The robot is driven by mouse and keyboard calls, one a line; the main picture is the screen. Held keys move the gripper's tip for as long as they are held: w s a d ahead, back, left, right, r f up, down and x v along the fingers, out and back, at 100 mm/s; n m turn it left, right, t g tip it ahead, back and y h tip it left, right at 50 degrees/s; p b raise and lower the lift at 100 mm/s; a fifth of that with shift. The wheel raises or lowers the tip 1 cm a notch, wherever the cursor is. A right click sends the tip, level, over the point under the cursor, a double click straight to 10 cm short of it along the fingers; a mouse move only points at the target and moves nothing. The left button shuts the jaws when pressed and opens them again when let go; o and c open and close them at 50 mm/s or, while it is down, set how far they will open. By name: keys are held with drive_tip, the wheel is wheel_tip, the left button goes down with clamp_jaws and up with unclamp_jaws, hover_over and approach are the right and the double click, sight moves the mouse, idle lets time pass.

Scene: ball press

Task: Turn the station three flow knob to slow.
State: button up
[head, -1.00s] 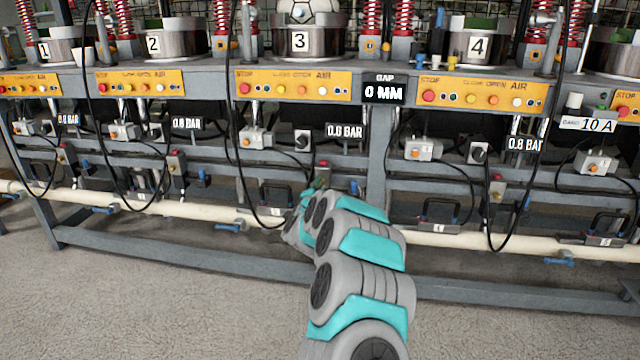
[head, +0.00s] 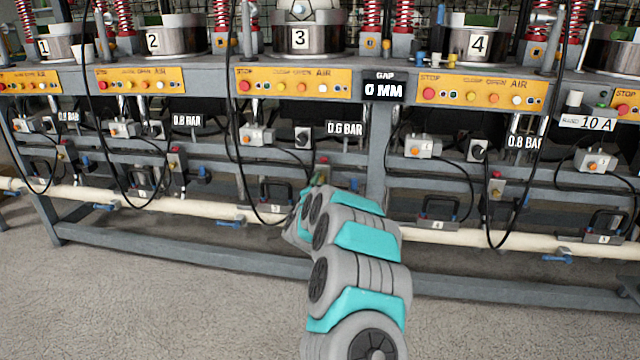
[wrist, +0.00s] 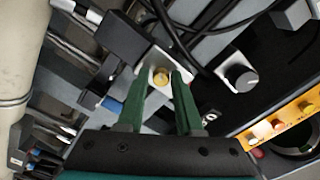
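My gripper (wrist: 160,80) has two green fingers, spread apart on either side of a small brass knob (wrist: 161,77) on a pale plate in the wrist view. I see no clear contact with it. A second, dark knob with a grey face (wrist: 240,78) is on a white plate to the right. In the head view a black knob on a white plate (head: 303,138) sits under the station 3 panel (head: 295,84). My arm covers most of the gripper there. No label lets me tell which is the flow knob.
The station 3 pressure display (head: 345,129) appears to read 0.6 BAR. A grey box with an orange button (head: 258,136) is left of the black knob. Black cables (wrist: 190,35) hang close to the fingers. A pale pipe (head: 190,207) runs below.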

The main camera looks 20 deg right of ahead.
drive_tip(key=o, duration=0.3)
drive_tip(key=shift+r, duration=0.1)
drive_tip(key=shift+b+v, duration=0.3)
drive_tip(key=shift+v, duration=3.6)
